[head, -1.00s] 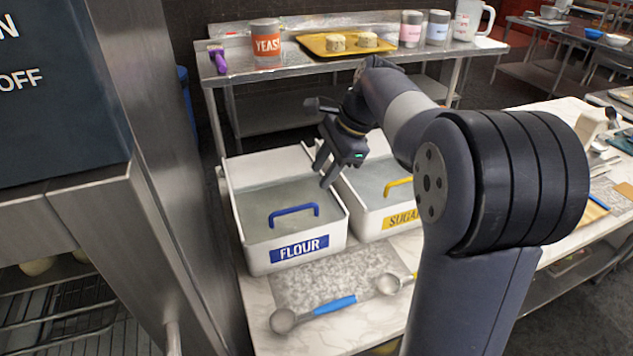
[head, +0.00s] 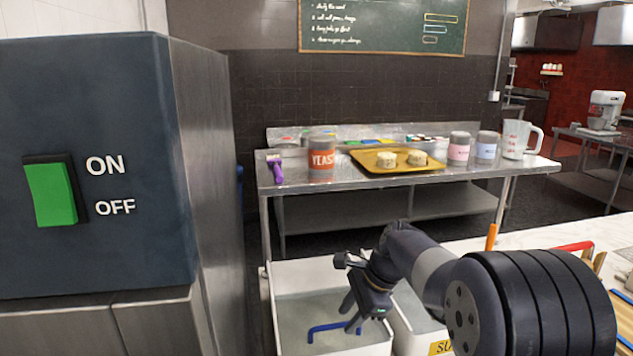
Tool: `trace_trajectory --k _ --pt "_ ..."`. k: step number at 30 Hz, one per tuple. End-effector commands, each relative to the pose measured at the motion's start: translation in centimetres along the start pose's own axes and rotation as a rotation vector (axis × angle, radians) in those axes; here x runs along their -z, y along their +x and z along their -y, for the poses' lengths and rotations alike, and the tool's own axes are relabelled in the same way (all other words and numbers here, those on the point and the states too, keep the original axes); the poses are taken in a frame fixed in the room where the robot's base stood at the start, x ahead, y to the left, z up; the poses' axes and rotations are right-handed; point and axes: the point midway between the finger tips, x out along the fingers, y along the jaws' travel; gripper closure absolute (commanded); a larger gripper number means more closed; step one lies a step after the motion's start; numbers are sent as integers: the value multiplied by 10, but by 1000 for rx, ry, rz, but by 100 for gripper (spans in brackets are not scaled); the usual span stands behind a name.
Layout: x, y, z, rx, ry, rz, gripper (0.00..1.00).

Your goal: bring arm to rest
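My gripper (head: 364,312) is low in the middle of the head view. It hangs over the right side of the white flour bin (head: 275,300), near the blue handle (head: 326,329) of its lid. Its two fingers look spread apart with nothing between them. My arm is bent and reaches in from the lower right. The sugar bin (head: 408,340) stands just right of the gripper, with part of its yellow label showing at the bottom edge.
A steel cabinet with a green switch (head: 52,193) fills the left. Behind, a steel table (head: 340,188) holds a yeast can (head: 321,158), a yellow tray (head: 372,168) with two dough pieces, canisters and a measuring jug (head: 517,139). A marble counter (head: 520,240) extends right.

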Motion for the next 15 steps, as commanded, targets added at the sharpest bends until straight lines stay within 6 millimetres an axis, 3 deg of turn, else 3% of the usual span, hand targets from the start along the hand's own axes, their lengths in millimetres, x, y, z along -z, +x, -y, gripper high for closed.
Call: trace_trajectory --k 4,15 --pt "0 20 0 -2 -1 0 67" --pt "1 20 14 1 0 -1 67"
